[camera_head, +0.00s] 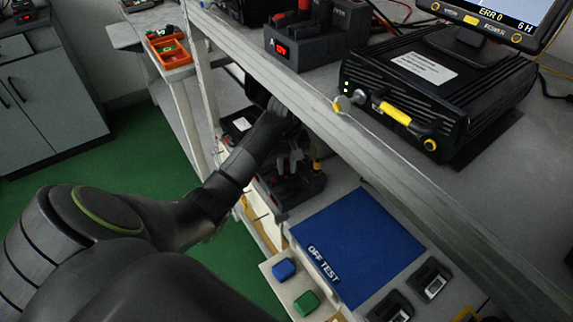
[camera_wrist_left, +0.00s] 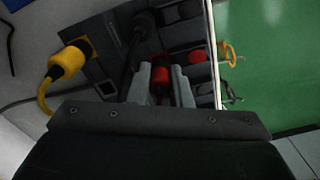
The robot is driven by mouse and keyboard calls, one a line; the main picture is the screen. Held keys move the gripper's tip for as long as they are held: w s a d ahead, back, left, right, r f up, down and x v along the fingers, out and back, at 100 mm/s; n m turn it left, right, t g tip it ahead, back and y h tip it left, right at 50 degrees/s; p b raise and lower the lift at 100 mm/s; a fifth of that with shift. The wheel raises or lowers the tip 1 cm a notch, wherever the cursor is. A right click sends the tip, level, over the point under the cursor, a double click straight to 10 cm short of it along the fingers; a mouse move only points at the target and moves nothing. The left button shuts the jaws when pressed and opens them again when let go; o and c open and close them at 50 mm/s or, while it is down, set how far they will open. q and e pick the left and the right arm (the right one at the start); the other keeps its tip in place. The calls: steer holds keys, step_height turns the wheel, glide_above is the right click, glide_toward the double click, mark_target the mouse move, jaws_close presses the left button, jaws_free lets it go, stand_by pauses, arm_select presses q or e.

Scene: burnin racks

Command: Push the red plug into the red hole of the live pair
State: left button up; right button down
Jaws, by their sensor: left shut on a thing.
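My left gripper (camera_wrist_left: 161,88) is shut on the red plug (camera_wrist_left: 161,76), which shows between its two grey fingers in the wrist view. The plug's front end is over a dark socket block (camera_wrist_left: 182,36), and I cannot tell whether it is in a hole. A round red part (camera_wrist_left: 196,57) sits on the block just to the right of the fingers. In the head view the left gripper (camera_head: 290,163) is on the lower shelf, over the dark block (camera_head: 310,187); the plug is hidden there. My right gripper is not in view.
A yellow plug (camera_wrist_left: 67,62) with a yellow cable sits left of the gripper. A black plug (camera_wrist_left: 142,24) stands close by. The shelf's front rail (camera_head: 400,185) runs above the arm. A blue "OFF TEST" mat (camera_head: 365,235) lies to the right.

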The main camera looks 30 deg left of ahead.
arm_select(q)
steer(key=shift+f+b, duration=0.55)
stand_by(0.6)
steer(key=shift+r, duration=0.1)
steer(key=shift+r+p, duration=1.45)
steer(key=shift+p, duration=0.1)
